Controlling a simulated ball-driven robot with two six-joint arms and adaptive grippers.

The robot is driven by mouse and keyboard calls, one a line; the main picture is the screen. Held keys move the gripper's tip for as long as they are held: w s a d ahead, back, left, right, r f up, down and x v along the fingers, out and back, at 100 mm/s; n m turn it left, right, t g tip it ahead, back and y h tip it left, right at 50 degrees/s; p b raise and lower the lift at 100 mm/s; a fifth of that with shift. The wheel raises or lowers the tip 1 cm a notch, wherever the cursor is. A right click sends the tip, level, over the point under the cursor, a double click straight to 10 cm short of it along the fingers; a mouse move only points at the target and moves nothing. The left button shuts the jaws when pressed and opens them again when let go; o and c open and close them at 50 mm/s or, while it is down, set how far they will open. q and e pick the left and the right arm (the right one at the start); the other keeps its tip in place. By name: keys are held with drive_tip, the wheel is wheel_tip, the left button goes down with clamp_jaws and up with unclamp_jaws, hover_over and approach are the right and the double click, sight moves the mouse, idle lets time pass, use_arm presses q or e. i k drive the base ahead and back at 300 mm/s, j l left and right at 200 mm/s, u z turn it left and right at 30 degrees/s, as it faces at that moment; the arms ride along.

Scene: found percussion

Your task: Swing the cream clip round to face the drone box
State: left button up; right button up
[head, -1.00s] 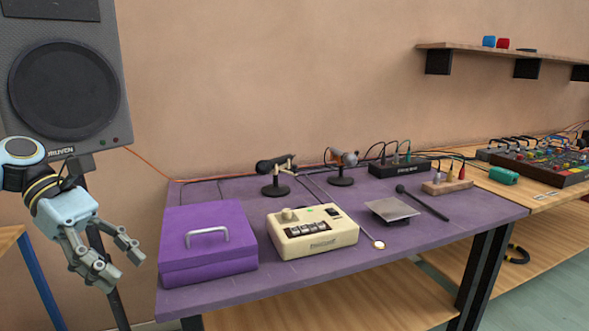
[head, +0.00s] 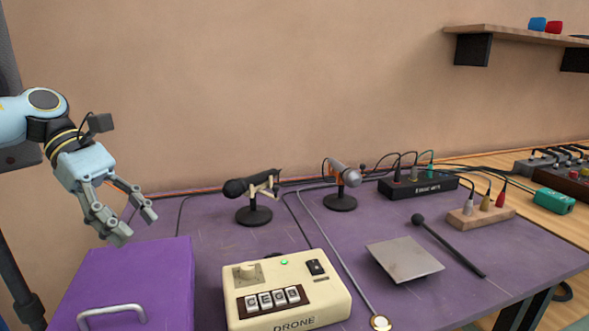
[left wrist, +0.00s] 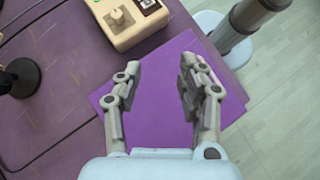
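The cream clip (head: 265,186) sits on the black microphone (head: 237,188) on its round black stand (head: 254,214), towards the back of the purple table. The cream drone box (head: 242,312) stands in front of it, with a knob and a row of keys. In the left wrist view the drone box (left wrist: 116,38) is at the top and the black stand (left wrist: 20,78) at the left edge. My left gripper (head: 134,224) is open and empty, above the purple lidded box and left of the clip. My right gripper is not in view.
The purple box (head: 150,275) with a metal handle is under my left gripper. A silver microphone (head: 346,174) stands right of the clip. A metal plate (head: 404,260), a black mallet (head: 455,249) and cables lie to the right. The table left of the black stand is mostly clear.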

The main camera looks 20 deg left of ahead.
sight(249, 193)
drive_tip(key=i, duration=1.1)
